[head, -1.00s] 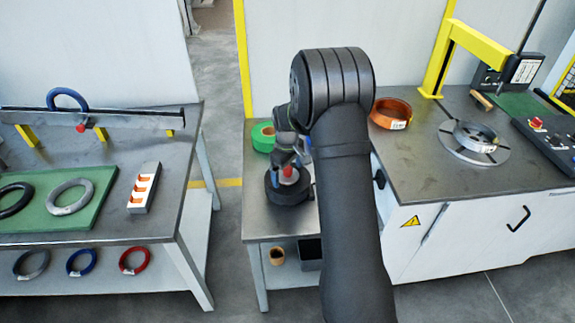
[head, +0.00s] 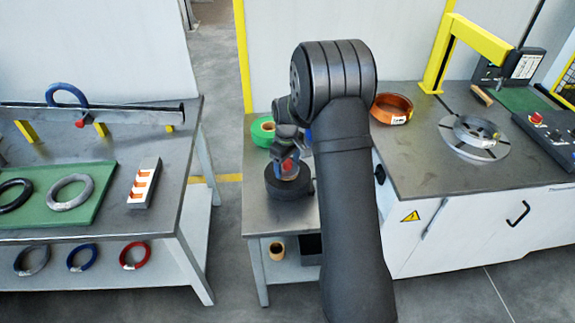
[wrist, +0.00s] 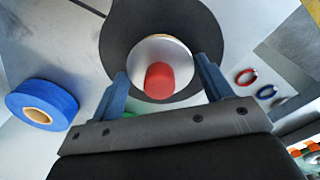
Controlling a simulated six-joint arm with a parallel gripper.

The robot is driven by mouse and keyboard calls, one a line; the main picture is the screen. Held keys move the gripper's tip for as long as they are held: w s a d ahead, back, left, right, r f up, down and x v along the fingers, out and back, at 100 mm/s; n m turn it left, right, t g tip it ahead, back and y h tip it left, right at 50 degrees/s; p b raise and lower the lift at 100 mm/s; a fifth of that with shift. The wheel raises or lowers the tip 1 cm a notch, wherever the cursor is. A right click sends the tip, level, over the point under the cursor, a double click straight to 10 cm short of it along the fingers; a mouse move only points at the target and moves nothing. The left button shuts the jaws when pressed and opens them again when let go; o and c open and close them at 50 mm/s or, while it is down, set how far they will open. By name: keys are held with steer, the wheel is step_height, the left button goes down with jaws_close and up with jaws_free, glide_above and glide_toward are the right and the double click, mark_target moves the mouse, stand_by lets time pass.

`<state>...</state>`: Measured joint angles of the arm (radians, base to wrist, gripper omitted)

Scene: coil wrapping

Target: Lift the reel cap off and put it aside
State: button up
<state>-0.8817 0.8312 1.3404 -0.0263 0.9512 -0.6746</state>
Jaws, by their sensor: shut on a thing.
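The reel cap is a silver disc with a red knob (wrist: 159,77), seen between my fingers in the wrist view. The red knob also shows low between the fingers in the head view (head: 288,167). My gripper (wrist: 162,85) is shut on the cap, with one blue-grey finger on either side. A thick black round body (head: 290,187) is directly under the cap on the small middle table. It fills the area around the cap in the wrist view (wrist: 125,40). I cannot tell whether the cap touches it.
A green reel (head: 262,131) stands behind on the same table (head: 262,213). A blue reel (wrist: 42,104) with a cardboard core shows in the wrist view. The right bench carries a copper coil (head: 391,108). The left bench holds rings on a green mat (head: 90,206).

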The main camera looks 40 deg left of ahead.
mark_target(288, 161)
steer(key=shift+r, duration=1.9)
steer(key=shift+w, duration=0.1)
steer(key=w+d+f, duration=0.1)
steer(key=w+d, duration=1.5)
steer(key=d, duration=0.4)
steer(key=a+f, duration=0.2)
steer(key=a, duration=0.1)
steer(key=a+f, duration=0.2)
steer(key=a, duration=0.2)
steer(key=a+f, duration=0.3)
steer(key=a, duration=0.1)
steer(key=shift+s+a, duration=0.15)
steer(key=shift+s, duration=0.15)
steer(key=shift+a+f, duration=0.1)
steer(key=shift+f, duration=2)
steer(key=shift+f, duration=0.15)
steer(key=o, duration=1.1)
steer(key=shift+c, duration=0.2)
